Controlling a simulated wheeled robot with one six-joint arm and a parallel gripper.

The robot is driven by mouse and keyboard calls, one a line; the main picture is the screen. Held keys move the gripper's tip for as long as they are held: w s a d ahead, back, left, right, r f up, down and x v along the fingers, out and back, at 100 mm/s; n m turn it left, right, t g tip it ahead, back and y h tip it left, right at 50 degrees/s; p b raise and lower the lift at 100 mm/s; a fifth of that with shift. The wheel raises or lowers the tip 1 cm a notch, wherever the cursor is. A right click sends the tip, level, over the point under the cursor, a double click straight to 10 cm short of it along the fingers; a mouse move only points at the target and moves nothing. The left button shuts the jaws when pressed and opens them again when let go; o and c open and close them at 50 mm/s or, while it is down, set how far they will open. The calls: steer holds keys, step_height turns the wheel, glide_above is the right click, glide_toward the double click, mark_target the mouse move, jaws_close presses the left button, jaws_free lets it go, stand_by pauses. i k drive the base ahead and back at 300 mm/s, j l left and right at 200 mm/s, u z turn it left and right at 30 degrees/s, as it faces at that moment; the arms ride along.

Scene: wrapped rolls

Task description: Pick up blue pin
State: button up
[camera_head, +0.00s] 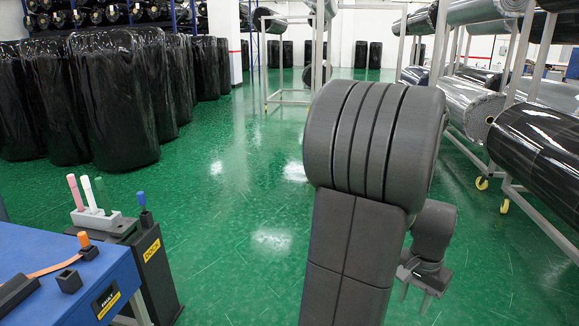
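The blue pin (141,198) stands upright at the left, with its lower part in a small black holder on top of the black dock stand (156,283). My gripper (414,300) hangs low at the right, pointing down over the green floor. Its two fingers are apart with nothing seen between them. It is far to the right of the blue pin, with my large dark arm between them in the picture.
Beside the blue pin, pink (75,191), white (89,193) and green (102,194) pins stand in a pale holder. A blue table (60,248) with an orange pin (84,240) is at front left. Racks of rolls (540,140) stand at right. The middle floor is clear.

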mark_target(140, 195)
steer(key=i+l, duration=0.2)
steer(key=i, duration=0.35)
steer(key=i+l+u, duration=0.1)
steer(key=i, duration=0.4)
steer(key=i+l+u, duration=0.1)
steer(key=i+l, duration=0.2)
steer(key=i, duration=0.25)
steer(key=i+j+u, duration=0.1)
steer(key=i+u, duration=0.15)
steer(key=u, duration=0.2)
steer(key=i+u, duration=0.3)
steer(key=u, duration=0.15)
steer(key=i+l+u, duration=0.1)
steer(key=i+u, duration=0.15)
steer(key=u, duration=0.2)
steer(key=i+l+u, duration=0.2)
steer(key=u, duration=0.2)
steer(key=i+u, duration=0.25)
steer(key=u, duration=0.2)
steer(key=i+l+u, duration=0.1)
steer(key=i+u, duration=0.15)
steer(key=u, duration=0.15)
steer(key=i+l+u, duration=0.15)
steer(key=u, duration=0.3)
steer(key=i+l+u, duration=0.25)
steer(key=u, duration=0.2)
steer(key=i+l+u, duration=0.15)
